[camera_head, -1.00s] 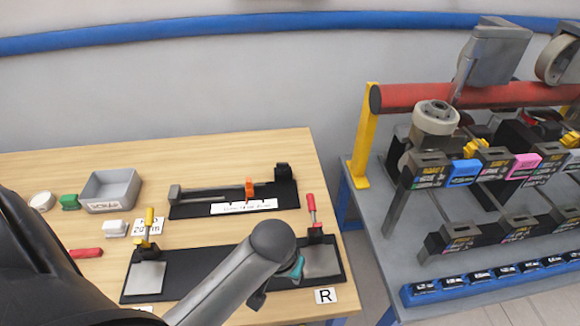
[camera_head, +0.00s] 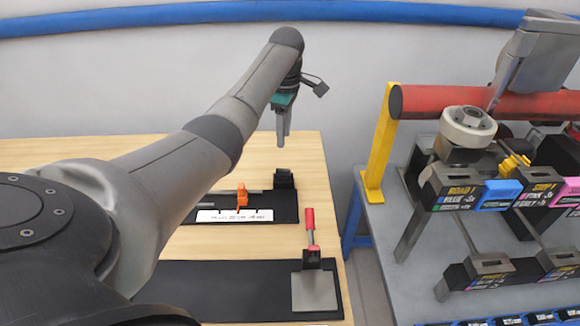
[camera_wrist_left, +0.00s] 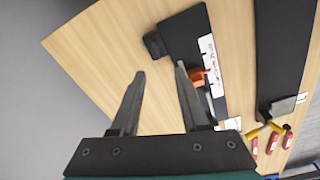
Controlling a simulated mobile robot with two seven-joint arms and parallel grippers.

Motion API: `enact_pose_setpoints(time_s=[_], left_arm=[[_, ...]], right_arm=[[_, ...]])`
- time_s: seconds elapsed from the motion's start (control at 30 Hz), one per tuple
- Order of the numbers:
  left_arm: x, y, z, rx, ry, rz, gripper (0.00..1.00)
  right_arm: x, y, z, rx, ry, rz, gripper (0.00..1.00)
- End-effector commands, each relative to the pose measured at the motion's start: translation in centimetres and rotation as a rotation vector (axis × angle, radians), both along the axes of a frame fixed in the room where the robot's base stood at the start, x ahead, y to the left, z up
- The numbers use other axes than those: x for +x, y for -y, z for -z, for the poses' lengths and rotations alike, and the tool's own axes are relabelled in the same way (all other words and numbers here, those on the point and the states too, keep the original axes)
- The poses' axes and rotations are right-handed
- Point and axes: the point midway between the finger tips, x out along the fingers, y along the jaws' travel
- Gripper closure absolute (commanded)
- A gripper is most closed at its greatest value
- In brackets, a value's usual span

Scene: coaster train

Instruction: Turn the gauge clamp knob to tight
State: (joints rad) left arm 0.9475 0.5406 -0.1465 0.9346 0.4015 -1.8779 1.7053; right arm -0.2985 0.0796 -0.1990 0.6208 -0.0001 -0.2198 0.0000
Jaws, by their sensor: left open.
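The gauge is a black base (camera_head: 288,208) with a grey rail, a white scale strip (camera_head: 235,215), an orange slider (camera_head: 242,194) and a black end block (camera_head: 284,179). I cannot make out which part is the clamp knob or how it is set. My left gripper (camera_head: 283,140) is open and empty, pointing down above and behind the end block. In the left wrist view the open fingers (camera_wrist_left: 160,72) frame bare wood, with the orange slider (camera_wrist_left: 196,76) beside the right finger and the end block (camera_wrist_left: 154,45) beyond. My arm hides the gauge's left part in the head view.
A black fixture (camera_head: 235,285) with a metal plate (camera_head: 314,292) and a red-handled toggle clamp (camera_head: 310,228) lies in front of the gauge. To the right, a grey bench carries a red rail (camera_head: 440,100) on a yellow post (camera_head: 380,145).

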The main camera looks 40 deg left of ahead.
Motion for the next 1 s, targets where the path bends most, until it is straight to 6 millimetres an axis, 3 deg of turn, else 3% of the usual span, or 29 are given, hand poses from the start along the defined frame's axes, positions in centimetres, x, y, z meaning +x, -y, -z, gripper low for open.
enact_pose_setpoints(time_s=[0.2,0.37,0.8,1.0], left_arm=[[0.2,-1.3,-2.0,-0.049,0.004,-0.168,0.55],[0.1,-1.4,-0.9,-0.052,-0.001,-0.182,0.55],[0.1,-1.3,8.3,-0.052,-0.001,-0.176,0.55],[0.1,-1.3,11.6,-0.051,0.002,-0.177,0.55]], right_arm=[[0.0,0.0,0.7,0.000,-0.001,0.000,0.50],[-0.1,0.0,0.8,0.000,-0.001,0.000,0.50],[-0.3,0.0,2.4,0.000,-0.004,-0.001,0.50],[-0.3,0.0,3.7,0.000,-0.004,-0.001,0.50]])
